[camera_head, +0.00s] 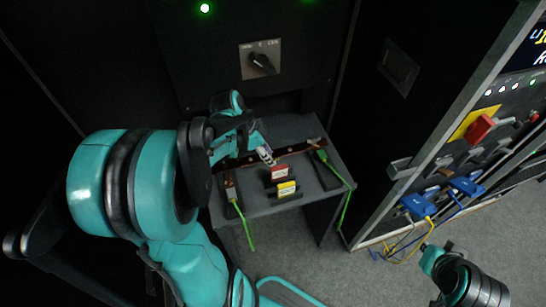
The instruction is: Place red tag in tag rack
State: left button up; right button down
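A small red tag (280,172) with a white label stands on the small dark table in the middle. A yellow tag (286,189) stands just in front of it. Both sit on dark bases that may be the tag rack; I cannot tell for sure. My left gripper (265,155) is over the table, just behind and left of the red tag, and seems apart from it. Its fingers are small and partly hidden by my arm, so their opening is unclear. My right gripper (437,259) is low at the right, away from the tags; its fingers cannot be made out.
Green cables (343,208) hang from dark holders on both sides of the table (310,126). A panel with a rotary switch (262,63) is behind. At right, an open rack holds a red block (480,129), a yellow plate and blue connectors (418,205).

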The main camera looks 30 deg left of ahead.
pick_arm(q)
jog(key=s+d+r+n+t+y, duration=0.1)
jog(key=s+d+r+n+t, duration=0.1)
jog(key=s+d+r+n, duration=0.2)
jog(key=s+d+r+n+t+y, duration=0.1)
jog(key=s+d+r+n+y, duration=0.1)
jog(key=d, duration=0.7)
jog(key=shift+s+d+r+n+t, duration=0.2)
jog(key=shift+s+r+n+t, duration=0.2)
jog(key=shift+s+r+n, duration=0.65)
jog(key=shift+w+f, duration=0.1)
jog(key=shift+f, duration=0.05)
notch_tip(320, 180, down, 3)
jog(key=shift+r+b, duration=0.2)
jog(key=shift+b, duration=1)
